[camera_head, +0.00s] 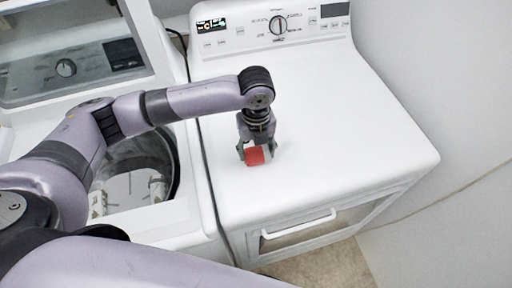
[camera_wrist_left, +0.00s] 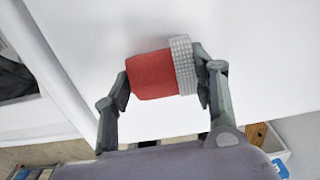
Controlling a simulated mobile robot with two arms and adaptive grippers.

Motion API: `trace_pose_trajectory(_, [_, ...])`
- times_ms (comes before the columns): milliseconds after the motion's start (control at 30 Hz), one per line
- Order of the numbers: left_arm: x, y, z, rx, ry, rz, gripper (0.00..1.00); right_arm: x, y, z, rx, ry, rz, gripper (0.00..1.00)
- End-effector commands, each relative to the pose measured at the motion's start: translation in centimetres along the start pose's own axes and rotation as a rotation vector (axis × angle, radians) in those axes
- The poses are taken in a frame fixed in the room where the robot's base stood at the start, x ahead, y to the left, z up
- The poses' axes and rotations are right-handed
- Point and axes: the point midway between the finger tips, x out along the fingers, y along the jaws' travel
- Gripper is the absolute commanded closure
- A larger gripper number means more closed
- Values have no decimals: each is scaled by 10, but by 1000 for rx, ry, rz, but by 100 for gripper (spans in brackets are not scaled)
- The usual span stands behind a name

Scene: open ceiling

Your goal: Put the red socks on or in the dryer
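The red socks (camera_head: 255,157) are a small red bundle. In the left wrist view the red socks (camera_wrist_left: 152,75) show a grey knitted band (camera_wrist_left: 183,65) at the right end. My left gripper (camera_head: 257,153) points down over the white dryer (camera_head: 330,130), with the socks between its fingers. In the left wrist view the left gripper (camera_wrist_left: 165,74) has a fingertip against each side of the socks. They are at or just above the dryer's flat top; I cannot tell if they touch it. My right gripper is out of view.
A white washer (camera_head: 195,222) with its lid up and drum (camera_head: 130,185) open stands left of the dryer. The dryer's control panel (camera_head: 250,30) rises at its back. Its front has a door handle (camera_head: 298,224). The rest of the dryer top is clear. A wall (camera_head: 450,90) stands at right.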

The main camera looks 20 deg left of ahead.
Motion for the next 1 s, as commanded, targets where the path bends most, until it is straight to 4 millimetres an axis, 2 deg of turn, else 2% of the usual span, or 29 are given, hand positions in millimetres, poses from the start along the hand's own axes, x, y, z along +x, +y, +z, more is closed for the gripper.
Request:
trace_pose_trajectory(233, [0,0,0,0,0,0,29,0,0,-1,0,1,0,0])
trace_pose_trajectory(500, [0,0,0,0,0,0,29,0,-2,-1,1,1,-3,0])
trace_pose_trajectory(633, [-7,-1,0,0,-1,-3,29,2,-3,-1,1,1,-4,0])
trace_pose_trajectory(767, [-26,-1,1,1,-3,-5,29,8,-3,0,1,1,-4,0])
trace_pose_trajectory(1000, [-78,-1,1,1,-4,-5,29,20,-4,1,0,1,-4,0])
